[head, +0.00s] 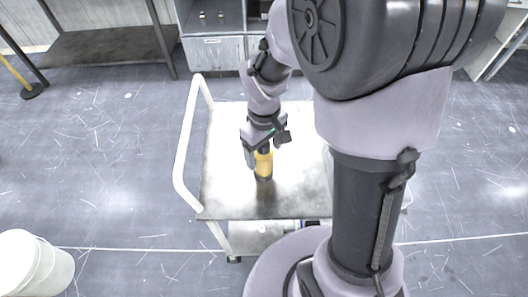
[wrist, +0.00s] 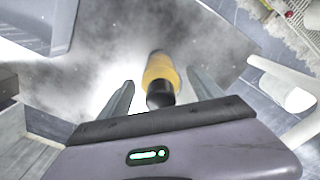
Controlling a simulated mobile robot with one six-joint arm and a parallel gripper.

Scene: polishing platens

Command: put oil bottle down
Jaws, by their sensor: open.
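The oil bottle (head: 263,163) is yellow with a dark cap and stands on the top of a white-handled cart (head: 225,190). In the wrist view the bottle (wrist: 160,74) lies between the two fingers of my gripper (wrist: 155,92), with its dark cap toward the gripper body. The fingers are apart, with a gap on each side of the bottle. In the head view my gripper (head: 258,150) is right at the bottle and hides part of its upper end. The bottle's base appears to rest on the cart top.
The cart's white handle (head: 187,140) rises along its left side. A white bucket (head: 35,265) stands on the floor at lower left. A cabinet (head: 215,48) and a dark table (head: 105,45) stand at the back. The cart top left of the bottle is clear.

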